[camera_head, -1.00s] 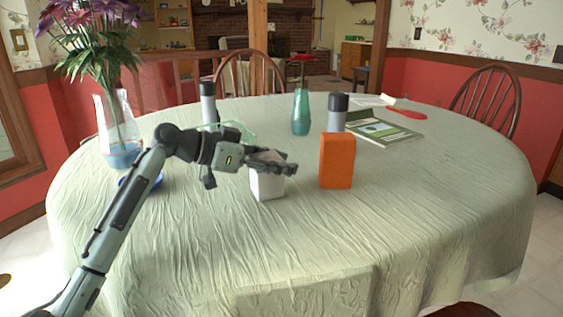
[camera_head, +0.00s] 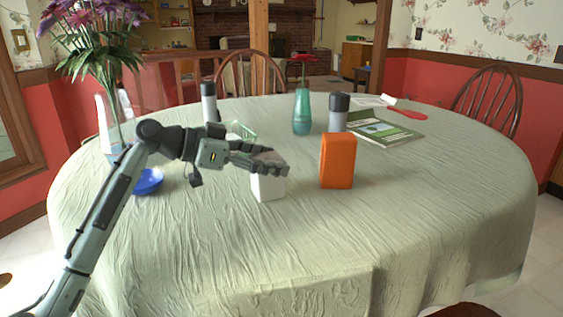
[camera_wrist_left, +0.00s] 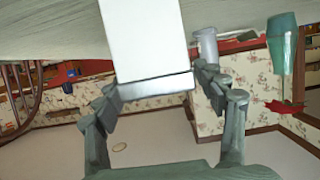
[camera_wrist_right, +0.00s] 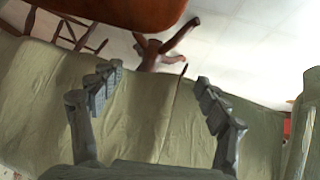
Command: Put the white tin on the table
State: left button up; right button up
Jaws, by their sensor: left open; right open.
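The white tin (camera_head: 268,187) stands upright on the table (camera_head: 420,200), left of an orange box. My left gripper (camera_head: 272,161) is at the tin's top and hides part of it. In the left wrist view the white tin (camera_wrist_left: 145,40) shows between the spread fingers of my left gripper (camera_wrist_left: 157,95); I cannot tell whether a finger touches it. My right gripper (camera_wrist_right: 157,90) is open and empty in the right wrist view, with the tablecloth (camera_wrist_right: 145,125) behind it.
The orange box (camera_head: 337,161) stands close to the tin's right. A blue bowl (camera_head: 148,182), a flower vase (camera_head: 110,125), a teal bottle (camera_head: 302,112), a grey bottle (camera_head: 338,113) and a book (camera_head: 385,130) are also on the table. The front and right are clear.

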pick_arm(q)
jog(key=v, duration=0.9)
